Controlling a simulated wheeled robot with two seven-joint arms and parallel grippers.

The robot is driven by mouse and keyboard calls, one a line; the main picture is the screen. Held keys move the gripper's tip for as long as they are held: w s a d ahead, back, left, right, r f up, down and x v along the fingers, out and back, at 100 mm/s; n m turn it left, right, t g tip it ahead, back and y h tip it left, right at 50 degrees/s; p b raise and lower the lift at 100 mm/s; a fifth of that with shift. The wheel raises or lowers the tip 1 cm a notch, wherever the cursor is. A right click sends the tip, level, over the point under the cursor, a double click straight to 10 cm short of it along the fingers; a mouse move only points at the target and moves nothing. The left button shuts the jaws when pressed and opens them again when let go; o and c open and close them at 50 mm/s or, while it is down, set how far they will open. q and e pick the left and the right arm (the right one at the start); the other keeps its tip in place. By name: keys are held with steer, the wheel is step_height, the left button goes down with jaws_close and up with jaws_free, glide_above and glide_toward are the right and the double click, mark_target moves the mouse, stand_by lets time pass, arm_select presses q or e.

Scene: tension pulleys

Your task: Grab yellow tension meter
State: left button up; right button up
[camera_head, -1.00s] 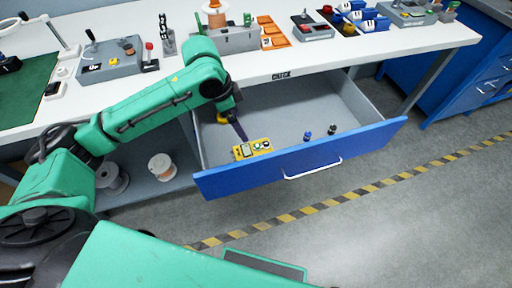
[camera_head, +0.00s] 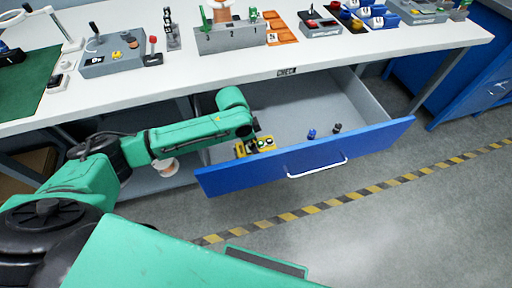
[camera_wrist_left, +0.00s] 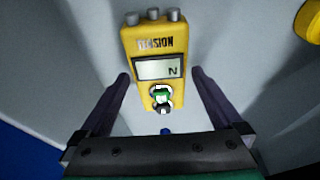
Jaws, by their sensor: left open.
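The yellow tension meter (camera_head: 264,143) lies in the open blue drawer, near its front left part, partly hidden behind my left wrist in the head view. In the left wrist view the yellow tension meter (camera_wrist_left: 157,45) shows its display, the word TENSION, knobs at one end and a green and a dark button. My left gripper (camera_wrist_left: 160,85) is open, with one dark finger on each side of the meter's lower part and gaps between fingers and meter. In the head view my left gripper (camera_head: 252,142) is mostly hidden by the arm. My right gripper is not seen.
The blue drawer front (camera_head: 305,157) stands close to my left gripper. Small blue (camera_head: 311,134) and black (camera_head: 337,128) pieces stand in the drawer to the right. The white bench top (camera_head: 185,72) with fixtures is above. The drawer's middle is clear.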

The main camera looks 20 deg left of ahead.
arm_select(q)
jaws_close()
steer(key=shift+r, duration=0.1)
